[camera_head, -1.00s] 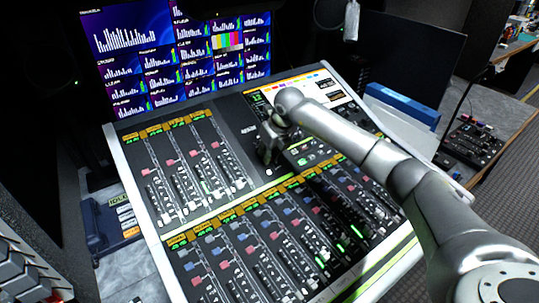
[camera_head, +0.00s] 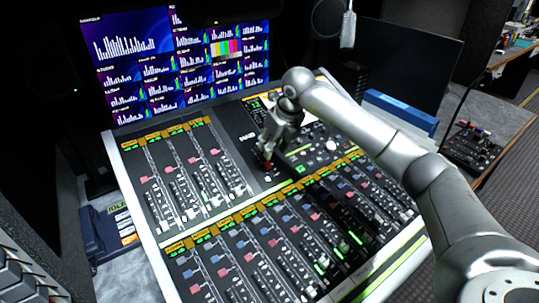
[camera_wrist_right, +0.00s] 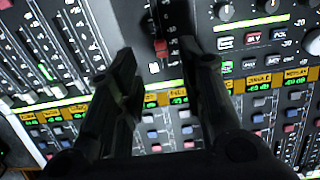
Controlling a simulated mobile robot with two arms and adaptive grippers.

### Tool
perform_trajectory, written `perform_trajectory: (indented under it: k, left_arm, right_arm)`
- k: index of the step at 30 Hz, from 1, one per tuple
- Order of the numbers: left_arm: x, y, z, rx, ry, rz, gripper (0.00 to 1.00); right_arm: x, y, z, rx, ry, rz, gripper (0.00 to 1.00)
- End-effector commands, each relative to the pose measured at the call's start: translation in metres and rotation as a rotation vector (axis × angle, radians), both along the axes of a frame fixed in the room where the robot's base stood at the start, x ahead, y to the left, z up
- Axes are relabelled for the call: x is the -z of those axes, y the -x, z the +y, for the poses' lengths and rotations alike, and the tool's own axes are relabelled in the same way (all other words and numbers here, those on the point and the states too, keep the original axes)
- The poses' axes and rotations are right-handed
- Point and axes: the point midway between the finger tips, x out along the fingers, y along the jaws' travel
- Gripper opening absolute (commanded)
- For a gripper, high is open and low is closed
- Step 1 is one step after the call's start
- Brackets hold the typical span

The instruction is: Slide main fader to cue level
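The mixing console (camera_head: 121,148) tilts up towards the monitor wall, with several fader strips on its face. A red fader cap (camera_wrist_right: 160,48), which looks like the main fader, sits in a dark slot in the console's middle section. My right gripper (camera_head: 268,163) reaches down over that section. In the right wrist view its two dark fingers (camera_wrist_right: 158,58) are apart, with the red cap showing in the gap between their tips. I cannot tell whether a finger touches the cap. The cue level marking cannot be made out. My left gripper is out of view.
Other fader banks lie to the left (camera_head: 195,178) and in front (camera_head: 290,245) of the middle section. Knobs (camera_head: 331,145) sit close to its right. A monitor wall (camera_head: 180,60) stands behind. A microphone (camera_head: 348,30) hangs at the upper right.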

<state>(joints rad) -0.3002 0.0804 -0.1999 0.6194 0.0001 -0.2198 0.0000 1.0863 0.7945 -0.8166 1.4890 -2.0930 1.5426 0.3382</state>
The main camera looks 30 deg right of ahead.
Motion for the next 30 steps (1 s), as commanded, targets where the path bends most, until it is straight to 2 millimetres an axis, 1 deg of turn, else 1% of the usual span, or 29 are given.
perform_trajectory:
  k: [1, 3, 7, 12, 25, 28, 30]
  left_arm:
    - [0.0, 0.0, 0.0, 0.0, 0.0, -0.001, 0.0]
    - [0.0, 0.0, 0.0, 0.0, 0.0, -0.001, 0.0]
    - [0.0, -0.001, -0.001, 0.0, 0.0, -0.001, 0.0]
    - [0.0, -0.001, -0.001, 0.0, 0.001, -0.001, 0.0]
    - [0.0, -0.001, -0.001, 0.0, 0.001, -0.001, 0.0]
    - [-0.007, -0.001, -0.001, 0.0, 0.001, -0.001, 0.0]
    - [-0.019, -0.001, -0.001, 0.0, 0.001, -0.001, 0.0]
  right_arm:
    - [-0.009, 0.004, 0.0, -0.001, 0.001, -0.002, 0.36]
    - [-0.02, 0.008, -0.001, 0.001, 0.002, -0.001, 0.36]
    - [-0.032, 0.013, -0.002, -0.001, 0.001, 0.001, 0.36]
    - [-0.038, 0.016, -0.002, -0.001, 0.001, 0.001, 0.36]
    - [-0.038, 0.016, -0.002, 0.0, 0.0, 0.002, 0.36]
    - [-0.045, 0.016, -0.002, 0.0, 0.0, 0.001, 0.36]
    - [-0.057, 0.016, -0.002, 0.0, 0.0, 0.001, 0.36]
